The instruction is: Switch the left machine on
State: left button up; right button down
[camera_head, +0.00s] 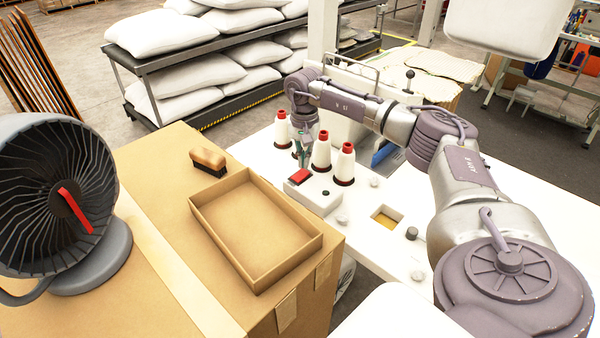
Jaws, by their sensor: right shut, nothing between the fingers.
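A white machine (360,205) stands right of the cardboard box, with several white thread spools (322,153) with red tops on it. A red switch (300,176) sits on a white block at the machine's near left corner. My right arm reaches in from the right, over the machine. My right gripper (301,158) points down, shut and empty, among the spools and just above and behind the red switch. I cannot tell whether its tips touch anything. My left gripper is not in view.
A large cardboard box (160,175) fills the near left. On it are an open tray (255,230), a brush (208,160) and a dark fan (55,200). A rack (170,60) of white pillows stands behind. The spools stand close around the gripper.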

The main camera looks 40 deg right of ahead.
aim_at(304, 172)
jog(key=shift+f+b, duration=0.7)
jog(key=shift+f, duration=0.5)
dwell(0.6)
jog(key=shift+r, duration=0.15)
jog(key=shift+r+p, duration=2.65)
jog(key=shift+r, duration=0.8)
jog(key=shift+f, duration=0.1)
